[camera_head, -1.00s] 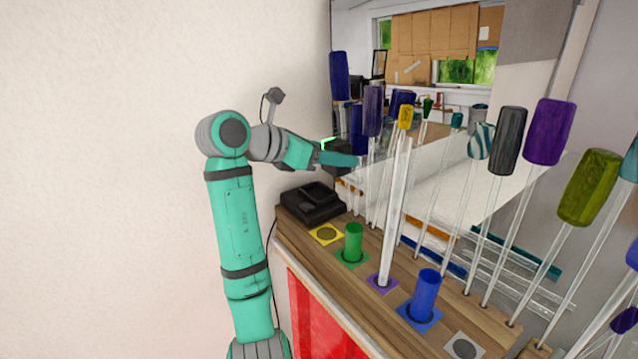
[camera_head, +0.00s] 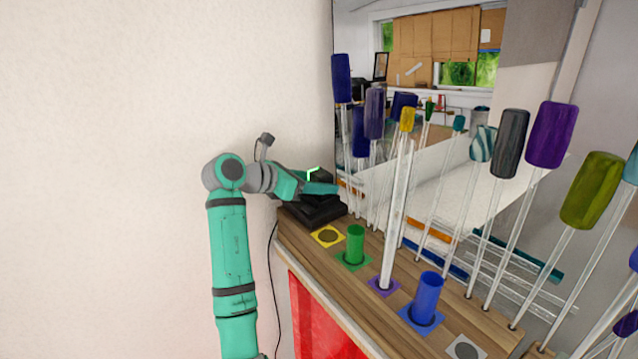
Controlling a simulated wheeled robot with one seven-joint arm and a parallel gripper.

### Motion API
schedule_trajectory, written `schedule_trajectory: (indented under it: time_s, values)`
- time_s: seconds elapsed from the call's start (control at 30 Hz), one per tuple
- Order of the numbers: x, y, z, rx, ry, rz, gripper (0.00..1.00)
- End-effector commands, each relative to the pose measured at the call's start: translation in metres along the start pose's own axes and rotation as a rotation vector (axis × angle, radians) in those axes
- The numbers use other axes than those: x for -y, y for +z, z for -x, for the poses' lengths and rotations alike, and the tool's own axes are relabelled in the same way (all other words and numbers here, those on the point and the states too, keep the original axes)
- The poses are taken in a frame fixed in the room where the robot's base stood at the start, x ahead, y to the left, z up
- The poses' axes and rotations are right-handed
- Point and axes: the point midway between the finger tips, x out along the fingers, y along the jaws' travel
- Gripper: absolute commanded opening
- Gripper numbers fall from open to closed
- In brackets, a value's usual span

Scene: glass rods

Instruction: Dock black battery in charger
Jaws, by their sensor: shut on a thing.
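The black charger (camera_head: 318,214) stands at the far left end of the wooden bench top. My gripper (camera_head: 322,187) is right above it, at the end of my green arm. My gripper is shut on the black battery (camera_head: 317,175), a dark block that shows just behind and above the fingers. The battery is partly hidden by my gripper. It is at or just over the top of the charger; I cannot tell if they touch. A bright green mark shows beside the battery.
On the wooden bench (camera_head: 340,280) stand a green cylinder (camera_head: 355,244), a tall clear rod (camera_head: 394,220) and a blue cylinder (camera_head: 427,298). An empty yellow-marked spot (camera_head: 327,237) lies near the charger. Several glass rods with coloured ends stand along the right.

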Motion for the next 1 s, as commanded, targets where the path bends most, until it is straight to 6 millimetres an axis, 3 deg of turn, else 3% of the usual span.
schedule_trajectory:
  time_s: [0.37,0.4,0.47,0.83,1.0]
  values:
    - [0.000,-0.002,-0.001,0.003,0.000,-0.002,0.10]
    - [0.000,-0.002,-0.001,0.001,0.000,-0.001,0.56]
    - [0.000,-0.002,-0.001,0.001,0.000,-0.001,0.65]
    - [0.000,0.001,0.002,0.001,0.001,-0.001,0.65]
    - [-0.001,0.001,0.025,0.003,0.002,-0.001,0.65]
